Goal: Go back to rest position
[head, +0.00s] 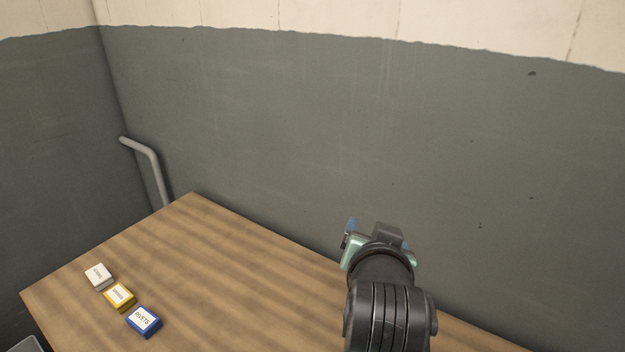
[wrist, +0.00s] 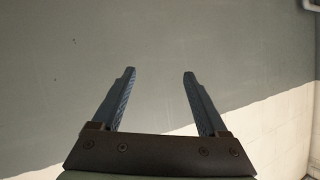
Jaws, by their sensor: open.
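My gripper (wrist: 160,75) shows in the wrist view with its two blue fingers wide apart and nothing between them. In the head view my gripper (head: 350,228) is mostly hidden behind my dark wrist, with only a bit of blue finger showing. It is over the right part of the wooden table (head: 230,270), near the wall. I cannot tell its exact height above the table.
A white box (head: 99,277), a yellow box (head: 119,297) and a blue box labelled RIVETS (head: 144,321) stand in a row at the table's left front. A grey pipe (head: 150,165) is by the wall corner. The table's middle is clear.

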